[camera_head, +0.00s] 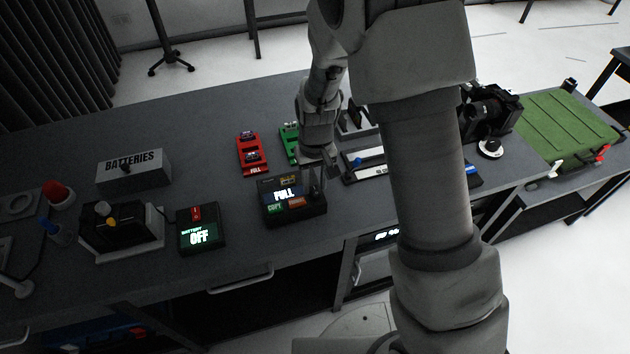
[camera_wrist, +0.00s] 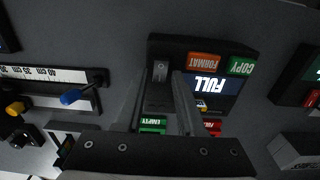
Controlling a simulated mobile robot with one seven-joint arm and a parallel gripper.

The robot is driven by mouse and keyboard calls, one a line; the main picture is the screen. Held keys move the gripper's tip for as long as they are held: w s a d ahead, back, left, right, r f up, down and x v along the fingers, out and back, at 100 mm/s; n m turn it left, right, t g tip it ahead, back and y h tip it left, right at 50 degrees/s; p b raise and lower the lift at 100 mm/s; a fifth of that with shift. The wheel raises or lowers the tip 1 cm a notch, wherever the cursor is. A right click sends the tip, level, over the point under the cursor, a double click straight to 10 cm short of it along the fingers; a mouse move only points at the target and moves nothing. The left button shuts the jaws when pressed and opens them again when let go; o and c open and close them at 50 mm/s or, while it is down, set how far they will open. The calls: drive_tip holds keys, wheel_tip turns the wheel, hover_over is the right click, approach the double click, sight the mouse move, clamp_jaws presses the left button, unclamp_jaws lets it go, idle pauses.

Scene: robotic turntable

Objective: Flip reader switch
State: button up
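The reader is a black box (camera_head: 290,208) on the table's front part, with a lit screen reading FULL and green and orange labels. In the wrist view the reader (camera_wrist: 222,112) appears upside down, with COPY and FORMAT labels (camera_wrist: 205,60). A small grey metal switch plate (camera_wrist: 160,71) sits at the reader's left end there. In the head view my gripper (camera_head: 317,172) is over the reader's right end. Contact with the switch cannot be told.
Red (camera_head: 251,153) and green (camera_head: 289,142) card holders lie behind the reader. A battery device reading OFF (camera_head: 201,230) stands left of it, and a BATTERIES box (camera_head: 134,171) further back. A slider with a blue knob (camera_wrist: 75,96) is nearby. My arm hides part of the right side.

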sight(317, 191)
drive_tip(key=shift+r, duration=0.1)
wheel_tip(317, 191, up, 17)
drive_tip(key=shift+s+r+p, duration=0.15)
drive_tip(key=shift+s+p, duration=0.05)
drive_tip(key=shift+p, duration=0.15)
idle(0.5)
drive_tip(key=s+d+r+m+t, duration=0.1)
drive_tip(key=s+d+r, duration=0.2)
drive_tip(key=s, duration=0.3)
drive_tip(key=s+d+r+m+t, duration=0.1)
drive_tip(key=s+d+r+t, duration=0.1)
drive_tip(key=s+d+r, duration=0.2)
drive_tip(key=s+d+r+m+t, duration=0.1)
drive_tip(key=s+d+r, duration=0.3)
drive_tip(key=s, duration=0.4)
drive_tip(key=shift+s+d+t, duration=0.25)
drive_tip(key=shift+d+t, duration=0.35)
drive_tip(key=shift+d, duration=0.15)
